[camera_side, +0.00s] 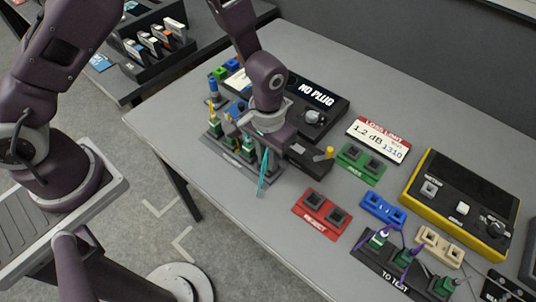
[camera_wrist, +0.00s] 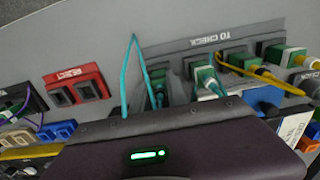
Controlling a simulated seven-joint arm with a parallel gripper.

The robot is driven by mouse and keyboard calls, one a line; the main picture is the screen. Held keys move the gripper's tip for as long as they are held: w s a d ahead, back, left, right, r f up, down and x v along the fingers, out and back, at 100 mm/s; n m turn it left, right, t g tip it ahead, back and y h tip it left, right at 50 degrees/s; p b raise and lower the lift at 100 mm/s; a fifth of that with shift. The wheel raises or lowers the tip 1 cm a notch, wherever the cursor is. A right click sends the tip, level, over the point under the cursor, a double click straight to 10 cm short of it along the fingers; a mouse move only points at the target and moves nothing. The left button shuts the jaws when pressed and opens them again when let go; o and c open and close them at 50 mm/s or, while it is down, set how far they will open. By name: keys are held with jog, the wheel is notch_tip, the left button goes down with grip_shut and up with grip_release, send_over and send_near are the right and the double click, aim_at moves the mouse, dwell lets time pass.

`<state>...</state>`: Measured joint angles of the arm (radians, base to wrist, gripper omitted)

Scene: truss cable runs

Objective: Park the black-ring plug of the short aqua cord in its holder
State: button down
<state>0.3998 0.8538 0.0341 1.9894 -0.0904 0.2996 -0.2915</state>
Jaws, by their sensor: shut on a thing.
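My gripper (camera_side: 283,150) is low over the front of the table, beside the grey TO CHECK rack (camera_side: 222,153). Its body fills the bottom of the wrist view and hides the fingertips. A thin aqua cord (camera_side: 263,172) hangs in a narrow loop by it. In the wrist view the aqua loop (camera_wrist: 128,75) runs from behind my gripper to a green plug (camera_wrist: 158,88) at the TO CHECK rack (camera_wrist: 175,66). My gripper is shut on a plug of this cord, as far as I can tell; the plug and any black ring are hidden.
Green plugs with yellow cord (camera_wrist: 262,74) stand close by in the rack. A red REJECT holder (camera_side: 322,208), green holder (camera_side: 362,163), blue holder (camera_side: 383,210) and TO TEST rack (camera_side: 397,275) lie to the right. The NO PLUG box (camera_side: 312,108) is behind. Bare table lies in front.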

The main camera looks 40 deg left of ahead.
dwell(0.4)
jog(key=c, duration=1.2)
grip_release()
jog(key=shift+c, duration=0.2)
jog(key=shift+r, duration=2.5)
jog(key=shift+r, duration=2)
